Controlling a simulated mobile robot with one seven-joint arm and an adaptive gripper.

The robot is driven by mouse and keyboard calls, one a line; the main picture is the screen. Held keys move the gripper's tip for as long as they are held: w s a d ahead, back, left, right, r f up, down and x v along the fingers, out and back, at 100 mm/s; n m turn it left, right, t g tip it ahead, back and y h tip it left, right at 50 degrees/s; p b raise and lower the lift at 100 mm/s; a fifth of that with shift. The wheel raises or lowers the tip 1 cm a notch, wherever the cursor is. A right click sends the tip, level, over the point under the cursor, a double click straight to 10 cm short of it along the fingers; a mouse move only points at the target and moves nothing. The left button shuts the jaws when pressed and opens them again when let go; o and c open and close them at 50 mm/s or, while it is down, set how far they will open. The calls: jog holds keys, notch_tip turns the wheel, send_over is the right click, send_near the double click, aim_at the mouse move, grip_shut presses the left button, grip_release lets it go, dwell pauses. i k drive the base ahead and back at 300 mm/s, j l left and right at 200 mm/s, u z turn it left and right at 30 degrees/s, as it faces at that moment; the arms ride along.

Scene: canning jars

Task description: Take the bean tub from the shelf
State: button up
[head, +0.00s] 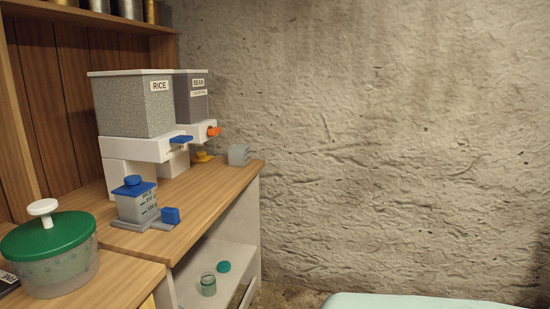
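A grey container (191,101) with a BEAN label stands on the wooden counter at the back, on a white base with an orange lever (214,131). It is partly hidden behind the similar container marked RICE (147,110), which has a blue lever (181,139). A small translucent tub (238,155) stands on the counter to the right, near the corner; I can read no label on it. A small yellow object (203,157) sits below the orange lever. I cannot tell which of these is the bean tub. My gripper is not in view.
A grey measuring device with a blue top (135,201) stands on the counter (205,200). A clear tub with a green lid (50,250) is at front left. A small jar (208,285) and a teal lid (224,267) lie on the lower shelf (232,246). A pale mint surface (415,301) is at front right.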

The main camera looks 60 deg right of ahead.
aim_at(238, 156)
jog(key=z, duration=1.65)
jog(key=i+l+u, duration=0.2)
jog(key=u, duration=0.25)
jog(key=i+l+u, duration=0.15)
jog(key=l+u, duration=0.3)
jog(key=i+l+u, duration=0.1)
jog(key=l, duration=0.25)
jog(key=i+l+u, duration=0.15)
jog(key=l, duration=0.2)
jog(key=l+u, duration=0.1)
jog(key=l, duration=0.3)
jog(key=i+l, duration=0.1)
jog(key=l, duration=0.4)
jog(key=i+l, duration=0.15)
jog(key=l, duration=0.35)
jog(key=i+l+u, duration=0.1)
jog(key=l, duration=0.4)
jog(key=i+l, duration=0.1)
jog(key=l, duration=0.45)
jog(key=i+j, duration=0.25)
jog(key=i, duration=0.2)
